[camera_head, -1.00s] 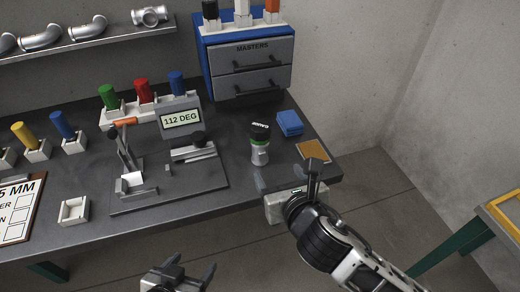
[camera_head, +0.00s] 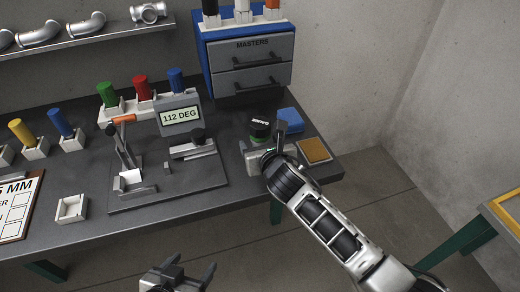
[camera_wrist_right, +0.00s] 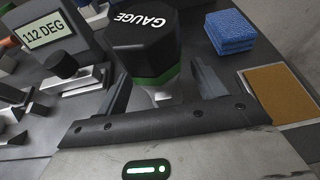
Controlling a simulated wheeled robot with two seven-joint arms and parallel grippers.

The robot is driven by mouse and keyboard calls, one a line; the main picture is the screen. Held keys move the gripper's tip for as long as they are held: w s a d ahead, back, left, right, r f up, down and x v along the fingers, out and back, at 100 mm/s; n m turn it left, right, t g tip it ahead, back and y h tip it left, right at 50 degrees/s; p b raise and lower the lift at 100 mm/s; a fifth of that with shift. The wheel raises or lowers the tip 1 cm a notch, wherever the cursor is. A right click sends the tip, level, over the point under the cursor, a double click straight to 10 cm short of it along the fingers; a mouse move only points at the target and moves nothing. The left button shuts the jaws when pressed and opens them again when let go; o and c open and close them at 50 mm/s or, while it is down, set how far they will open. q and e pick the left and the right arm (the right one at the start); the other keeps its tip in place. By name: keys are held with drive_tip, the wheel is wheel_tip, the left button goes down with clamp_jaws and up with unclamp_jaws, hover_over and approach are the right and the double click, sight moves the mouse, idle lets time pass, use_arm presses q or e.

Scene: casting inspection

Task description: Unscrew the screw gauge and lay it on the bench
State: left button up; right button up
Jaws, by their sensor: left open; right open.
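The screw gauge (camera_head: 259,129), a black cap lettered GAUGE, stands upright at the right part of the bench. In the right wrist view the gauge (camera_wrist_right: 150,35) shows large, with a green band under the cap and a pale metal part below. My right gripper (camera_head: 262,142) is open at it. In the right wrist view its fingers (camera_wrist_right: 162,88) lie on either side of the part around the green band; I cannot tell whether they touch. The gauge's lower part is hidden by my gripper in the head view. My left gripper (camera_head: 191,269) is open and empty in front of the bench.
A blue cloth or sponge (camera_head: 290,119) and a brown pad (camera_head: 314,150) lie right of the gauge. Left are a fixture (camera_head: 190,182) and a display reading 112 DEG (camera_head: 180,116). The MASTERS drawer cabinet (camera_head: 250,65) stands behind. Bare bench (camera_head: 235,192) shows in front.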

sight(263, 136)
drive_tip(key=shift+w+a+f, duration=0.15)
drive_tip(key=shift+w+f, duration=0.1)
drive_tip(key=shift+w, duration=0.2)
use_arm(q)
drive_tip(key=shift+f, duration=0.1)
use_arm(e)
drive_tip(key=c, duration=1.3)
drive_tip(key=shift+w+r, duration=0.1)
drive_tip(key=shift+r, duration=0.6)
drive_tip(key=shift+c, duration=0.2)
wheel_tip(263, 136, up, 3)
drive_tip(key=shift+f+p, duration=0.2)
drive_tip(key=shift+p, duration=0.1)
drive_tip(key=s+r, duration=0.1)
drive_tip(key=s+d+r+p, duration=0.1)
drive_tip(key=s+r, duration=0.2)
drive_tip(key=r, duration=0.1)
drive_tip(key=shift+s+d+r, duration=0.25)
drive_tip(key=shift+s+d, duration=0.05)
drive_tip(key=shift+s, duration=0.1)
use_arm(q)
drive_tip(key=shift+a+r, duration=0.15)
drive_tip(key=shift+r, duration=0.4)
use_arm(e)
drive_tip(key=v, duration=1)
drive_tip(key=shift+d, duration=0.15)
